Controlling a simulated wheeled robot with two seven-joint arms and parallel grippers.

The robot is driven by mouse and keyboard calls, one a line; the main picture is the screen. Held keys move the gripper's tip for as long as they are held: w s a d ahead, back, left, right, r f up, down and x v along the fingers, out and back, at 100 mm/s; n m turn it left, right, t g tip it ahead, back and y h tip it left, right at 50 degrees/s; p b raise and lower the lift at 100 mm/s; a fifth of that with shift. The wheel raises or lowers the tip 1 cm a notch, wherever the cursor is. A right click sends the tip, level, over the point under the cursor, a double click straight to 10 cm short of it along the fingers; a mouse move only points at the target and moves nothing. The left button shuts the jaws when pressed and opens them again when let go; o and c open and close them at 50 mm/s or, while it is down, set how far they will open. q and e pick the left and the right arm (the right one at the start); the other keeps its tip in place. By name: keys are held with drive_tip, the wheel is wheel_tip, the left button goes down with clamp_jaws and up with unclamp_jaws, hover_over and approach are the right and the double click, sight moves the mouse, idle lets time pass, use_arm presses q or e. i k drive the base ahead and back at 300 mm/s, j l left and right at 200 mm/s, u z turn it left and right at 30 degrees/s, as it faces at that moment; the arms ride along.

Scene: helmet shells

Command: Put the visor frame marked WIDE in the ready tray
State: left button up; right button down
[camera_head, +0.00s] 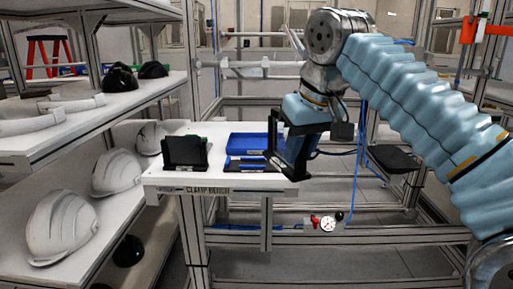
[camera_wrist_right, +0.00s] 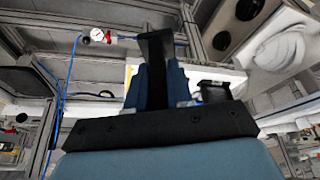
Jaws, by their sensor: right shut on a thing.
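My right gripper (camera_wrist_right: 156,80) is shut on a black visor frame (camera_wrist_right: 155,48), which sticks out past its blue-grey fingers in the right wrist view. In the head view this frame (camera_head: 277,148) hangs upright at the right end of the clamp bench, beside the blue tray; whether it touches the bench cannot be told. No WIDE mark is readable on it. The blue tray (camera_head: 246,141) lies on the bench, partly hidden by the held frame. A second black item (camera_head: 185,153) stands upright on the bench to the left. My left gripper is not in view.
The clamp bench (camera_head: 222,181) has a white top with some bare room at its front. A shelf rack (camera_head: 60,120) at the left holds white helmet shells (camera_head: 62,226) and black parts. A gauge with a red valve (camera_head: 327,224) sits below the bench's right side.

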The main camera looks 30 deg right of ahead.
sight(256, 145)
drive_tip(key=i+l, duration=0.8)
drive_tip(key=i, duration=0.05)
